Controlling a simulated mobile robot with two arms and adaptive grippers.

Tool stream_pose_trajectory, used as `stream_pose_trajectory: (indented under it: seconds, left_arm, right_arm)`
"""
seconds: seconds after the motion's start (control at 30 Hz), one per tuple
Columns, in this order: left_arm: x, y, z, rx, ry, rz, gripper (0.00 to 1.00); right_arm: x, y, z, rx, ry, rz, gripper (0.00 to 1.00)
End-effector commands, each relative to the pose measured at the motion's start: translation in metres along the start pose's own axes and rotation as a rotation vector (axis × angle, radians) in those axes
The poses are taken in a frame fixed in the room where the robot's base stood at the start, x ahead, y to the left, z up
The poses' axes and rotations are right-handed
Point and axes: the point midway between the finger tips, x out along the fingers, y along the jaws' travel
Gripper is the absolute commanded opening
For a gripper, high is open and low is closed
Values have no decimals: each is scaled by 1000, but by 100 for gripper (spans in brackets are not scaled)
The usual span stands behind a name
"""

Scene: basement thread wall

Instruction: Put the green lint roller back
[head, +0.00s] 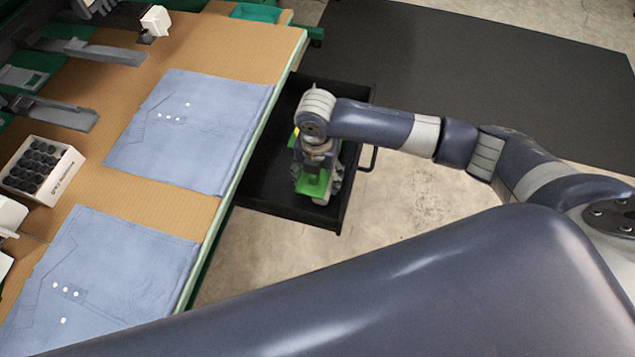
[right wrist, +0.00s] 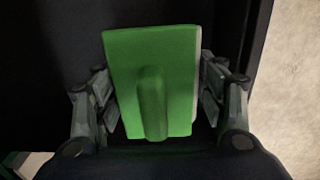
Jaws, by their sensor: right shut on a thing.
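The green lint roller (right wrist: 152,65) shows in the right wrist view as a flat green block with a rounded green handle and a pale strip along its right side. My right gripper (right wrist: 163,101) is shut on it, one finger at each side. In the head view the right gripper (head: 316,178) points down over the open black drawer (head: 264,187), and part of the lint roller (head: 313,188) shows green beneath the wrist. I cannot tell whether the roller touches the drawer floor. My left gripper is not in view.
The work table (head: 265,55) stands left of the drawer, its edge close to my right wrist. Two folded blue shirts (head: 195,130) and a white box of dark spools (head: 62,178) lie on it. A dark mat (head: 480,75) covers the floor behind. A large arm link of mine crosses the foreground.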

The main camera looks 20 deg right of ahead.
Motion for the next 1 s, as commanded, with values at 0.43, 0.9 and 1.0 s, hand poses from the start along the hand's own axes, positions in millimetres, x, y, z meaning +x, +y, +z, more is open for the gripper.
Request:
stream_pose_trajectory:
  seconds: [0.43, 0.9, 1.0]
  left_arm:
    - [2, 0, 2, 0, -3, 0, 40]
    - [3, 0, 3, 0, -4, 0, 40]
    - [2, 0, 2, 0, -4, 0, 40]
  right_arm:
    - [31, 0, 0, 0, 0, -1, 46]
    - [34, 0, 0, 1, 1, -2, 74]
    - [32, 0, 0, 1, 0, -1, 74]
